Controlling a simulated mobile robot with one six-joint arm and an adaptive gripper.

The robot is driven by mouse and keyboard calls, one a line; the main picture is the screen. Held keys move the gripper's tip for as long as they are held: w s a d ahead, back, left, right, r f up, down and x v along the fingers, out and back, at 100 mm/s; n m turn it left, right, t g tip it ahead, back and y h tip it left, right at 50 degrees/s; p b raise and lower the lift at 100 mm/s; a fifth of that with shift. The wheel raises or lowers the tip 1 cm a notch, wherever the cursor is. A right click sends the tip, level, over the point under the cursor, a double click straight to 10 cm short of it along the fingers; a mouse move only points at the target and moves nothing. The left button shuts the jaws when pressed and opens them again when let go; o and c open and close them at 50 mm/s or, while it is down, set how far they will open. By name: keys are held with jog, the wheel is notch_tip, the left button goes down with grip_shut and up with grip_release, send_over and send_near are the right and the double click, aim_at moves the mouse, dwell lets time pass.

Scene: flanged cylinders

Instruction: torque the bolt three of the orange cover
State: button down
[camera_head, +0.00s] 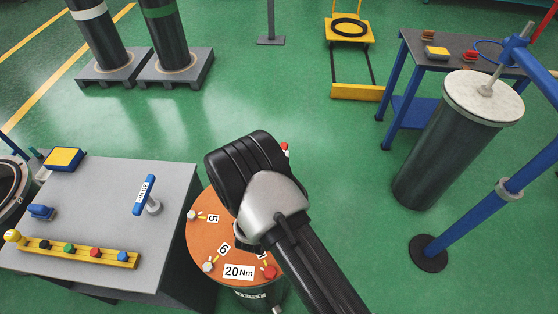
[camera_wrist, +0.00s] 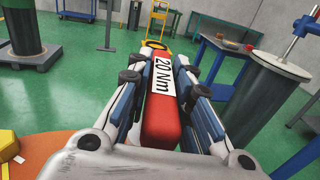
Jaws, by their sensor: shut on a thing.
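The orange cover (camera_head: 205,240) sits on a dark cylinder in the head view. It bears a 20 Nm label, numbers 5 and 6, and bolts near its rim. One bolt (camera_head: 208,267) by the 6 has a pale head; another (camera_head: 269,272) has a red head. My arm hides the cover's right and far parts, and I cannot make out bolt three. In the wrist view my gripper (camera_wrist: 164,72) is shut on a red tool handle (camera_wrist: 162,125) labelled 20 Nm. The tool's working end is hidden. The cover's edge (camera_wrist: 40,150) shows at lower left.
A grey table (camera_head: 110,190) at left holds a blue-handled tool (camera_head: 145,195), a yellow rack (camera_head: 80,252) with coloured pieces and a yellow-blue box (camera_head: 64,158). A pale-topped cylinder (camera_head: 425,165) stands at right beside a blue stand (camera_head: 475,215). Green floor between is open.

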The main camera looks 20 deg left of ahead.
jog(key=shift+f+b, duration=0.9)
jog(key=shift+f, duration=0.1)
dwell(0.4)
jog(key=m+h, duration=0.1)
jog(key=h, duration=0.1)
jog(key=m+h, duration=0.1)
jog(key=h, duration=0.1)
jog(key=shift+a+f+m, duration=0.1)
jog(key=shift+a+m, duration=0.05)
jog(key=shift+m, duration=0.25)
jog(key=shift+f+m+g+h, duration=0.1)
jog(key=shift+m+g+h, duration=0.55)
jog(key=shift+h, duration=0.65)
jog(key=shift+m+g+h, duration=0.35)
jog(key=shift+m+h, duration=0.6)
jog(key=shift+h, duration=0.35)
jog(key=shift+m+g+h, duration=1.4)
jog(key=shift+m+h, duration=0.2)
jog(key=shift+h, duration=0.4)
